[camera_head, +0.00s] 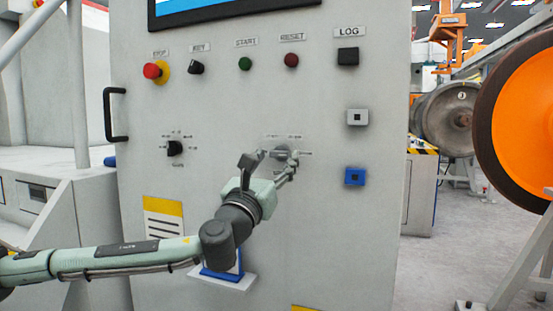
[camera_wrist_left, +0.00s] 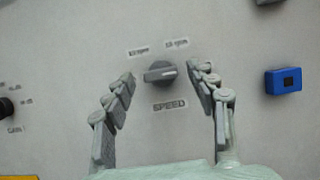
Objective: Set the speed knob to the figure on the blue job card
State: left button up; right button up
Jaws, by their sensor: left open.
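The speed knob (camera_wrist_left: 160,72) is a grey dial above the label SPEED in the left wrist view, its bar lying nearly level. Two small speed labels sit above it, too blurred to read surely. My left gripper (camera_head: 271,163) is open, with one finger on each side of the knob and a gap to it in the wrist picture. In the head view the knob (camera_head: 285,151) is partly behind the fingers. The blue job card (camera_head: 221,275) stands on a white ledge low on the panel. My left arm covers most of it, so its figure is hidden.
The grey panel (camera_head: 210,110) carries a red stop button (camera_head: 152,71), a key switch (camera_head: 196,67), green (camera_head: 245,64) and dark red (camera_head: 291,60) buttons, a black knob (camera_head: 174,148) and a blue square button (camera_head: 355,177). A black handle (camera_head: 108,115) projects at left.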

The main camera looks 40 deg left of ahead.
pick_arm(q)
jog(key=shift+w+r, duration=0.1)
jog(key=shift+w, duration=0.15)
jog(key=c, duration=1.2)
jog(key=shift+o, duration=0.2)
